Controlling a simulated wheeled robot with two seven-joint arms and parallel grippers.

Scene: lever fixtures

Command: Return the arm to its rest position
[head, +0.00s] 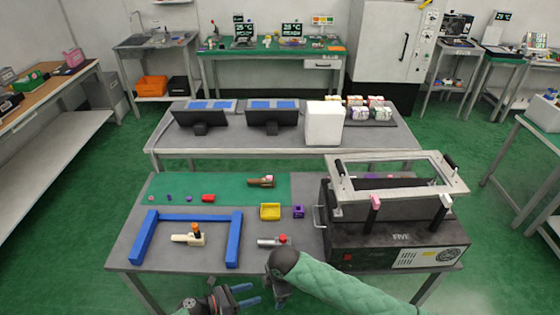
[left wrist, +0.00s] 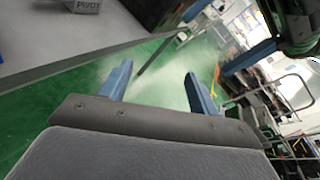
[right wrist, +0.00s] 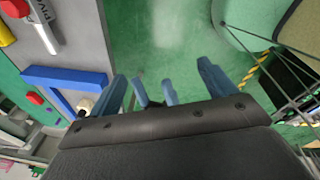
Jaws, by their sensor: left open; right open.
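My left gripper (head: 250,295) is at the bottom of the head view, in front of the table's front edge. Its blue fingers are apart and empty, also in the left wrist view (left wrist: 158,80). My right gripper (right wrist: 162,78) is open and empty in the right wrist view, over green floor. In the head view its fingers are mostly hidden below my green-sleeved right arm. A grey lever fixture with a red part (head: 272,241) lies near the table's front edge. A cream fixture with an orange knob (head: 190,238) stands inside the blue frame. A pale piece lettered PIVOT (right wrist: 42,25) shows in the right wrist view.
The blue frame (head: 195,217) stands front left on the table. A black machine lettered FIVE (head: 400,238) fills the right side. A yellow tray (head: 270,211), a purple block (head: 298,211) and a brown fixture (head: 262,181) are further back. My grippers are close together.

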